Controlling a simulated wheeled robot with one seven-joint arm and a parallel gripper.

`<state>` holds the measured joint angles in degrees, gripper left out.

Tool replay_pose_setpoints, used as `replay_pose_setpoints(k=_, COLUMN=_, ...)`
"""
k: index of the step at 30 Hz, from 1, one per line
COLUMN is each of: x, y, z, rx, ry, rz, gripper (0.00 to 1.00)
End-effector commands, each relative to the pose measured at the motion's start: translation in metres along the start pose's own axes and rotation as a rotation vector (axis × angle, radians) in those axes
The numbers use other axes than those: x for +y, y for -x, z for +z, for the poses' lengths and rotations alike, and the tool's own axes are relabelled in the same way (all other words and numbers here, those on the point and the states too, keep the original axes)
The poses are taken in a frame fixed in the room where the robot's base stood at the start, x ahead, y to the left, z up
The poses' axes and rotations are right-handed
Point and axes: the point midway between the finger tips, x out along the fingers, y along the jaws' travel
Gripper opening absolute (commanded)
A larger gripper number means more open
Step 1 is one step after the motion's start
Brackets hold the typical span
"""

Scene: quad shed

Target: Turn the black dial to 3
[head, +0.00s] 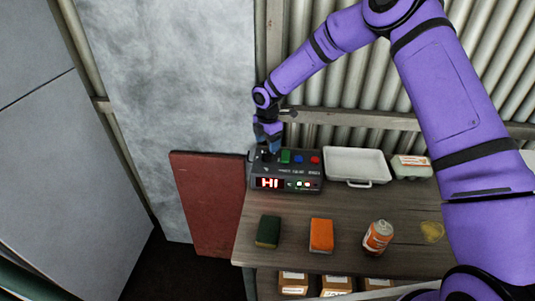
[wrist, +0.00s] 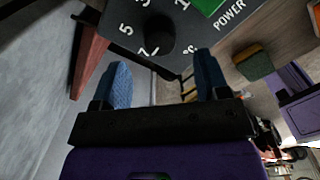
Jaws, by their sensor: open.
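The black dial (wrist: 155,36) sits on the dark control box, which stands at the back left of the bench in the head view (head: 288,184). In the wrist view the white numerals 5 and 7 show clearly beside the dial, with others partly cut off at the top edge. I cannot make out where its pointer is. My gripper (wrist: 163,82) is open, its two blue fingertips apart, just short of the dial with nothing between them. In the head view my gripper (head: 268,143) is above the box's left end and largely hides the dial. The box's display reads "HI".
Green (head: 285,156), blue (head: 298,159) and red (head: 314,160) buttons are right of the dial. A white tray (head: 357,183) and egg carton stand right of the box.

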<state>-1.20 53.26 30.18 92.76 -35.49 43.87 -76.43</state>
Motion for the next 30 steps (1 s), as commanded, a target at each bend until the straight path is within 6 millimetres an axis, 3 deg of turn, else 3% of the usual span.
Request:
replay_pose_setpoints(k=3, x=0.0, y=-0.021, z=0.0, rx=0.0, ry=-0.001, rz=-0.001, gripper=0.68)
replay_pose_setpoints(k=9, x=0.0, y=-0.045, z=0.0, rx=-0.001, ry=0.0, rz=0.001, gripper=0.68)
replay_pose_setpoints(k=22, x=0.0, y=-0.055, z=0.001, rx=-0.001, ry=-0.001, rz=0.001, gripper=0.68)
replay_pose_setpoints(k=23, x=0.0, y=-0.055, z=0.001, rx=-0.001, ry=-0.001, rz=0.001, gripper=0.66)
replay_pose_setpoints(k=29, x=0.0, y=-0.055, z=0.001, rx=-0.001, ry=-0.001, rz=0.001, gripper=0.2)
replay_pose_setpoints(k=30, x=0.0, y=-0.055, z=0.001, rx=-0.001, ry=-0.001, rz=0.001, gripper=0.19)
